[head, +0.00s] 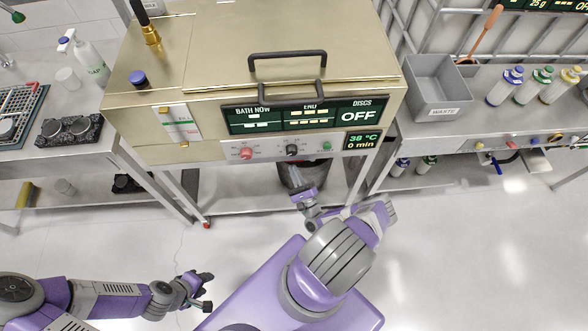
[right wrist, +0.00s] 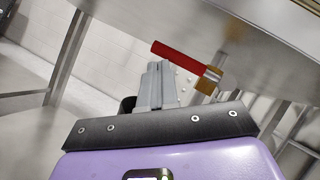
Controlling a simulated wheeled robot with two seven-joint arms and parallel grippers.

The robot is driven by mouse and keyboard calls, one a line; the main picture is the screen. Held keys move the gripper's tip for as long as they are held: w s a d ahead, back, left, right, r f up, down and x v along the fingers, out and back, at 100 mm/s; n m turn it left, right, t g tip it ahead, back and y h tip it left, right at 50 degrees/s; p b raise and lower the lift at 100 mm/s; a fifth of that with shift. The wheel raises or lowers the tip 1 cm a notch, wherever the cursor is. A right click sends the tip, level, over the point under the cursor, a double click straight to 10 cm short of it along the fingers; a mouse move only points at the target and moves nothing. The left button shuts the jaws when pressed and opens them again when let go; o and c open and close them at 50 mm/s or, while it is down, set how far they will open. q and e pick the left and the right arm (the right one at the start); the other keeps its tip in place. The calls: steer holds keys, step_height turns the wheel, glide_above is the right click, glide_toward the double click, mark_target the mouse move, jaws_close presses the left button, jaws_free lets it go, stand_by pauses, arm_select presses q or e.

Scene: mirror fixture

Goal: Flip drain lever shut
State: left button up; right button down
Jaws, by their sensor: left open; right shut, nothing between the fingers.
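The drain lever (right wrist: 178,54) is a red bar on a brass valve (right wrist: 208,82) under the metal bath machine, seen in the right wrist view. The bar slants down to the right toward the brass. I cannot make it out in the head view. My right gripper (right wrist: 155,68) is shut and empty, its tips just below and left of the bar; I cannot tell whether they touch it. In the head view the right gripper (head: 304,197) is below the machine's front (head: 210,157). My left gripper (head: 205,290) is open and empty, low over the floor at left.
Table legs (head: 150,180) frame the space at left. A grey waste bin (head: 438,92) and several bottles are on the right bench. The floor at front right is clear.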

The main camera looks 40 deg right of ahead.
steer(key=v, duration=0.6)
steer(key=shift+s+f, duration=0.25)
steer(key=shift+d, duration=0.15)
